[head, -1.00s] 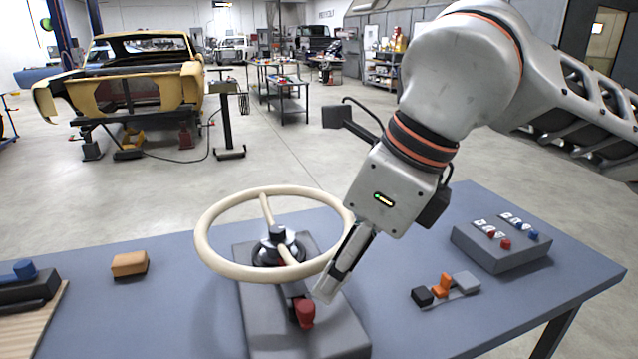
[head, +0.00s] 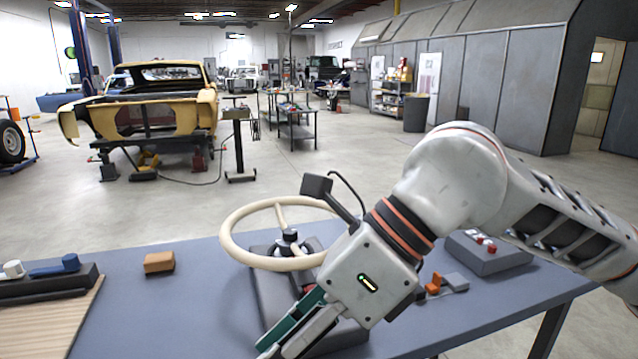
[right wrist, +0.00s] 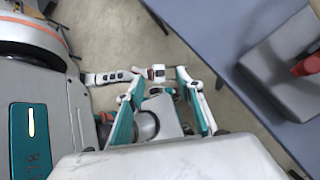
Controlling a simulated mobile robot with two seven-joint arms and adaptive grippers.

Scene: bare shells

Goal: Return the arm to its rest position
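My right arm reaches in from the right in the head view. Its gripper (head: 280,345) points down and left over the front of the blue table (head: 190,310). In the right wrist view the two teal-padded fingers of this gripper (right wrist: 158,80) are spread, with nothing held between them. They are beside the table, over the floor and parts of my own body. The red lever (right wrist: 307,66) on its grey base (right wrist: 275,60) is to the right of the fingers, apart from them. My left gripper is not seen.
A cream steering wheel (head: 232,248) stands left of my right arm. A grey button box (head: 510,262) and an orange switch (head: 433,284) are partly hidden behind the arm. An orange-brown block (head: 159,262) and a black tray (head: 45,280) lie left.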

